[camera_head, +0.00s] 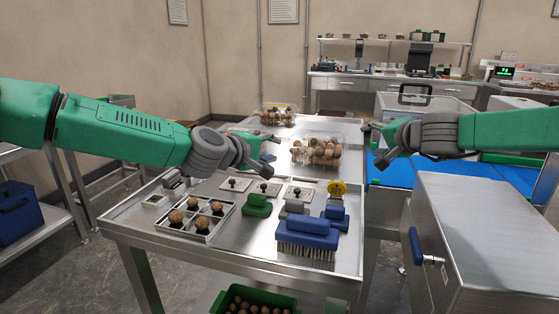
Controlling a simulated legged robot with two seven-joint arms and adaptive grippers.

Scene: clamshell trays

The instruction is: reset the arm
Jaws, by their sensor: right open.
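My left arm reaches in from the left, and its gripper (266,151) hangs in the air over the back part of the steel table (130,216). Its fingers are small and partly hidden by the wrist, so I cannot tell whether they are apart. My right arm comes in from the right, and its gripper (371,145) is open and empty, above the table's right edge near the blue conveyor (396,172). Neither gripper visibly touches anything on the table.
A compartment tray (188,238) with brown round items sits at front left. Clear clamshells (317,152) stand behind. A steel box (487,238) stands at right.

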